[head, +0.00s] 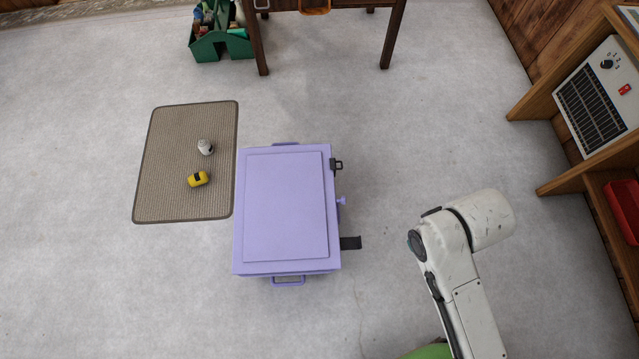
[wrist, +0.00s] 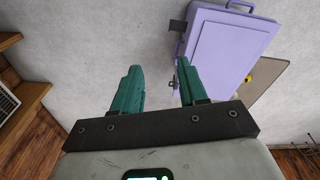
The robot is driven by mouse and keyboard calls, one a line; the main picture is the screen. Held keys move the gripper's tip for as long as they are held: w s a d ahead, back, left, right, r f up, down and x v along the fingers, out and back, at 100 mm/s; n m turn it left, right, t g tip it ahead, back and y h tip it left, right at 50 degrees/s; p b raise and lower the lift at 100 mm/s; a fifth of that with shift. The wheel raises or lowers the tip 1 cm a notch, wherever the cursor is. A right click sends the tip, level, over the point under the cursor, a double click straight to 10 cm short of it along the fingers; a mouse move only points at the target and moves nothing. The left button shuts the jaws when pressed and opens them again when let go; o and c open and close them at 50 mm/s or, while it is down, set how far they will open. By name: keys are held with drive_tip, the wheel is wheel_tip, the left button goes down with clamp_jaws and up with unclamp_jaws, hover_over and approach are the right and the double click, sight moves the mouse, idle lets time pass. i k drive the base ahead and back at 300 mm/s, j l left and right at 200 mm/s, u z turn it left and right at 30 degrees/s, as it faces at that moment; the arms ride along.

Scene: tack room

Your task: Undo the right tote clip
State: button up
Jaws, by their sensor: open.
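A lidded lavender tote (head: 285,205) stands on the floor in the head view. Its right side has a small dark clip (head: 336,166) lying close at the upper end, a lavender knob (head: 342,201) in the middle, and a dark flap-like clip (head: 350,243) sticking outward at the lower end. The wrist view shows the tote (wrist: 225,50) at upper right, with the outstretched clip (wrist: 178,26) on its left edge. My gripper (wrist: 158,72) has its teal fingers spread and empty, apart from the tote in the head view. The right finger partly overlaps the tote's near end.
A beige mat (head: 155,205) left of the tote carries a yellow item (head: 198,179) and a white item (head: 205,147). A green caddy (head: 220,48) and wooden table legs (head: 390,40) stand behind. A wooden shelf (head: 555,185) is at right.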

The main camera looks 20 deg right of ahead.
sight(333, 162)
drive_tip(key=k+l+u, duration=0.2)
drive_tip(key=k+l, duration=0.35)
drive_tip(key=l, duration=0.2)
drive_tip(key=k+l+u, duration=0.2)
drive_tip(key=k+l, duration=0.4)
drive_tip(key=i+j+z, duration=0.1)
drive_tip(key=i, duration=0.4)
drive_tip(key=i+j+z, duration=0.1)
drive_tip(key=i+j, duration=0.15)
drive_tip(key=i, duration=0.2)
drive_tip(key=i+j+z, duration=0.1)
drive_tip(key=i, duration=0.4)
drive_tip(key=i+j+z, duration=0.1)
drive_tip(key=i+j, duration=0.25)
drive_tip(key=i, duration=0.1)
